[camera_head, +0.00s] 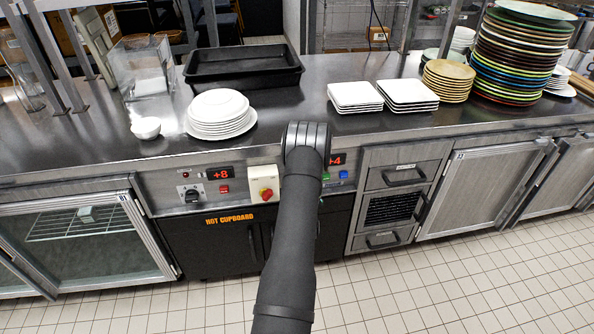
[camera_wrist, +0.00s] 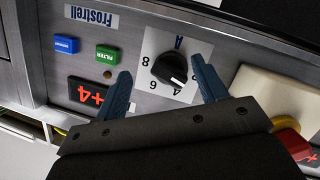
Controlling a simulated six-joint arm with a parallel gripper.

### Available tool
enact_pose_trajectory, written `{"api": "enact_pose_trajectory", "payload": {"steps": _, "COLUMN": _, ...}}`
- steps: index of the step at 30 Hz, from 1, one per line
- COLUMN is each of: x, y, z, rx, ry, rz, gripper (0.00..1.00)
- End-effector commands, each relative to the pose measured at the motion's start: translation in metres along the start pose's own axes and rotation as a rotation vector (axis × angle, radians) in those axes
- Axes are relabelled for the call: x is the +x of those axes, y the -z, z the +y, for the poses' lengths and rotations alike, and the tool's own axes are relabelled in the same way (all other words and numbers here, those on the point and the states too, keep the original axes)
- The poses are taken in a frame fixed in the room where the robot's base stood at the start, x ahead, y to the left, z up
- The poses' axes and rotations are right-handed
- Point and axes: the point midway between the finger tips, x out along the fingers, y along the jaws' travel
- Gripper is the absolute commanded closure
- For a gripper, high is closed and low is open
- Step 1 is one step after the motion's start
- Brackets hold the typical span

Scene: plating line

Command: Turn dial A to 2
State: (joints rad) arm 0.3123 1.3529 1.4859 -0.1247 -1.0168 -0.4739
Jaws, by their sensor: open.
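Dial A (camera_wrist: 170,69) is a black round knob on a white label plate marked A in the wrist view. The picture is turned, so the lettering appears upside down. Its white pointer mark is at the knob's lower right, near the 4; 6 and 8 also show on the plate, and the 2 I cannot make out. My gripper (camera_wrist: 161,66) is open, with one blue finger on each side of the knob and gaps between them and it. In the head view my arm hides dial A and the gripper's fingers.
A red +4 display (camera_wrist: 90,96), a green FILTER button (camera_wrist: 108,54) and a blue button (camera_wrist: 66,44) are beside the dial. A red-and-yellow switch (camera_head: 265,195) and another black dial (camera_head: 191,194) are to the left. Plates (camera_head: 219,111) stand on the counter above.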

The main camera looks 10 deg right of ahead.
Motion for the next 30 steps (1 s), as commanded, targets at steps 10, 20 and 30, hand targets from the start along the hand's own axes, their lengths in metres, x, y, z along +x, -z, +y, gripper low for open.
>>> {"api": "enact_pose_trajectory", "payload": {"steps": 10, "x": -0.1, "y": -0.038, "z": 0.004, "rx": 0.57, "ry": 0.114, "rz": 0.22, "gripper": 0.35}}
{"api": "enact_pose_trajectory", "payload": {"steps": 20, "x": -0.121, "y": -0.034, "z": 0.002, "rx": 0.758, "ry": 0.178, "rz": 0.285, "gripper": 0.35}}
{"api": "enact_pose_trajectory", "payload": {"steps": 30, "x": -0.057, "y": -0.013, "z": -0.003, "rx": 0.754, "ry": 0.178, "rz": 0.286, "gripper": 0.35}}
